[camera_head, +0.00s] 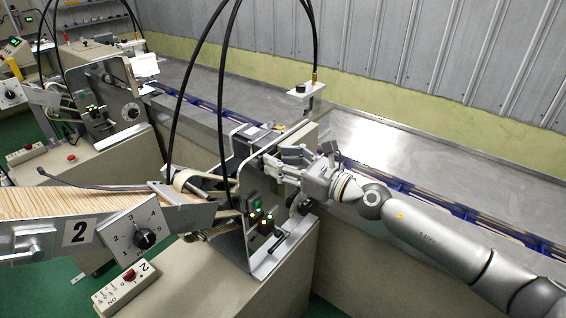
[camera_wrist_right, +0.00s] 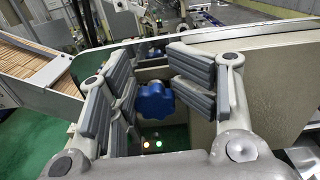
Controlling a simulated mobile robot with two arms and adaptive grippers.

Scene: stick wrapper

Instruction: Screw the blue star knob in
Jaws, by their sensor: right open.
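The blue star knob (camera_wrist_right: 155,101) shows in the right wrist view, in front of the machine's upright metal plate. My right gripper (camera_wrist_right: 150,88) is open, with its grey padded fingers to the left and right of the knob. I cannot tell whether any pad touches it. In the head view my right gripper (camera_head: 283,163) is at the right side of the machine's upright plate (camera_head: 262,226), and the knob is hidden there. My left gripper is not in view.
A hopper of wooden sticks (camera_head: 95,200) marked 2 stands at the left, with a dial box (camera_head: 136,232) and a small control box (camera_head: 127,287) below. Black hoses (camera_head: 221,90) arch over the machine. A blue-edged conveyor (camera_head: 440,203) runs behind my right arm.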

